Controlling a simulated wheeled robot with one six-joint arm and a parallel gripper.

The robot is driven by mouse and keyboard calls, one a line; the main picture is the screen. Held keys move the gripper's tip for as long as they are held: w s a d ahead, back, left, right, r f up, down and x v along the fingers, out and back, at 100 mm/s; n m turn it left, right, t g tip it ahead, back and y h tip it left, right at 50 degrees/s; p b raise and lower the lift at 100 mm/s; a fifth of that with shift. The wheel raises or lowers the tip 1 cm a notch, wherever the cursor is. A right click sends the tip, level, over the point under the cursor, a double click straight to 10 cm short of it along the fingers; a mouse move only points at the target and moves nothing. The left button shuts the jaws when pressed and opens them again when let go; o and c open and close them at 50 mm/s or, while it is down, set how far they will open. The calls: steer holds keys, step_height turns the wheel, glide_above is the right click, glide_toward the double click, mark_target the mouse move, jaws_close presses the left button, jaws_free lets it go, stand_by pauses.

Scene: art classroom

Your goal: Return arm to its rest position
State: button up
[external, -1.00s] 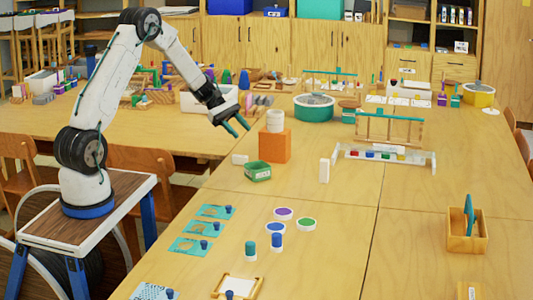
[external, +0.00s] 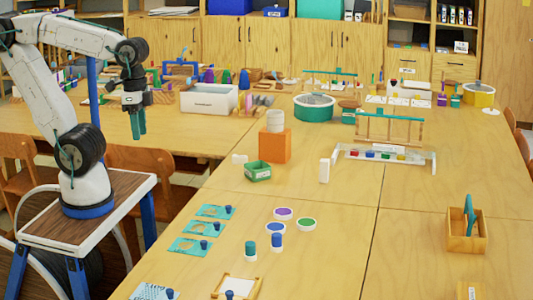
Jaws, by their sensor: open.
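My gripper (external: 138,126) hangs from my white and black arm at the left of the external view, with its teal fingers pointing down. It is above the far left table and holds nothing. The fingers look close together from this angle, and a gap between them is hard to see. My arm is folded back over its base, on a wooden-topped stand with blue legs, away from the things on the long table.
An orange block (external: 275,146) with a white cylinder (external: 275,121) on it stands on the long table (external: 330,230). A green tray (external: 257,171) sits near it. Wooden chairs (external: 143,163) stand beside my base. A white box (external: 209,99) stands on the far left table.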

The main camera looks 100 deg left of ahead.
steer(key=shift+s+d+f+m+t+y, duration=0.1)
steer(key=shift+s+f+m+t+y, duration=0.1)
steer(key=shift+s+m, duration=0.35)
steer(key=shift+s+d+f+m+t+y, duration=0.1)
steer(key=shift+s+m+y, duration=0.1)
steer(key=shift+s+m, duration=0.3)
steer(key=shift+s, duration=0.1)
stand_by(0.3)
